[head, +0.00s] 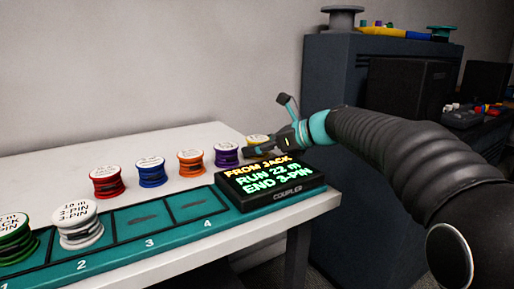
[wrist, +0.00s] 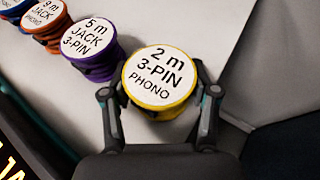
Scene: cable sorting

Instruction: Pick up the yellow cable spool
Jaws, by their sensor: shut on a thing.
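The yellow cable spool (wrist: 160,78) has a white top reading "2 m 3-PIN PHONO". In the wrist view it sits between the two fingers of my gripper (wrist: 157,100), which is shut on it. In the head view the yellow spool (head: 257,140) is at the right end of the row of spools, mostly hidden behind my gripper (head: 262,150) and the display box. I cannot tell whether it touches the table.
A purple spool (head: 227,155) stands close to the left of the yellow one. Orange (head: 190,163), blue (head: 151,171) and red (head: 106,182) spools continue the row. The display box (head: 270,185) and teal numbered tray (head: 130,246) lie in front. White (head: 80,225) and green (head: 14,238) spools occupy tray slots.

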